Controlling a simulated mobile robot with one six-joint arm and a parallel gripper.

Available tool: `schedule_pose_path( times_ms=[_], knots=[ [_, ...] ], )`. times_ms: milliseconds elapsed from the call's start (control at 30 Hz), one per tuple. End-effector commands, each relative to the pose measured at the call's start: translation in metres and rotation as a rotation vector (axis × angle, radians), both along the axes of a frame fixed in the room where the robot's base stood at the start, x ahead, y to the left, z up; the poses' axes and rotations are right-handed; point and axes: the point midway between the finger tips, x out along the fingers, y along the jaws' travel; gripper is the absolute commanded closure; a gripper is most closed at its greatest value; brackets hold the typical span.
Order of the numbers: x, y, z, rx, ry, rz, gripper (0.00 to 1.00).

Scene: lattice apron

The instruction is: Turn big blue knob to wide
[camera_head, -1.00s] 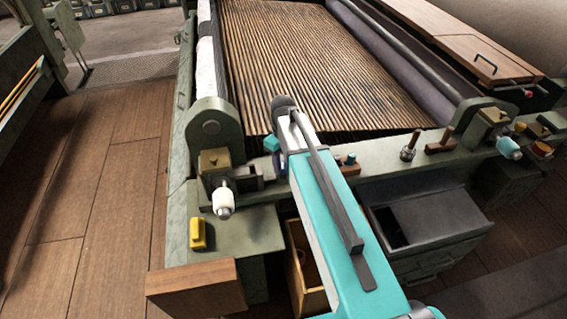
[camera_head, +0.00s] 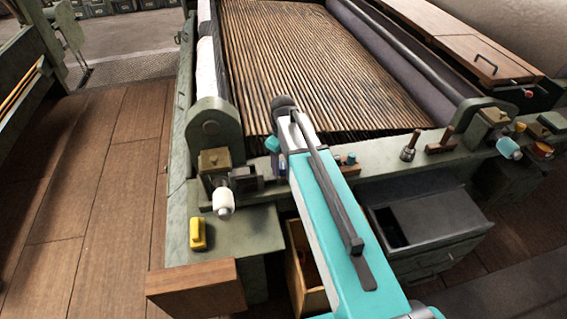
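A teal-blue knob (camera_head: 508,148) sticks out from the front rail at the right end of the machine. It is apart from my arm, and I cannot read any setting mark at it. A smaller teal piece (camera_head: 273,144) shows just left of my arm's far end; I cannot tell whether it is a knob or part of my wrist. My own teal and white arm reaches from the bottom to the rail and covers what lies behind it. I cannot make out my gripper's fingers, nor whether they touch anything.
A white knob (camera_head: 223,202) and a yellow block (camera_head: 198,234) are at the left end. A dark block (camera_head: 245,179) sits left of my arm. A metal peg (camera_head: 410,146) and a wooden handle (camera_head: 440,142) stand on the rail. A dark green drawer box (camera_head: 432,222) is below right.

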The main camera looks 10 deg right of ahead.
Motion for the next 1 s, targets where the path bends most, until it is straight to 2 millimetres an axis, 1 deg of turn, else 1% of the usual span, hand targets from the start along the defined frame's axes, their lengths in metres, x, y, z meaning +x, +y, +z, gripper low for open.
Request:
schedule_pose_path(
  times_ms=[267, 467, 667, 1000],
  knots=[
    [0.0, 0.0, 0.001, 0.0, -0.001, 0.0, 0.45],
    [0.001, 0.0, 0.01, 0.0, -0.001, -0.001, 0.45],
    [0.001, 0.0, 0.028, 0.0, -0.003, 0.0, 0.45],
    [0.001, 0.0, 0.065, 0.0, -0.003, 0.0, 0.45]
  ],
)
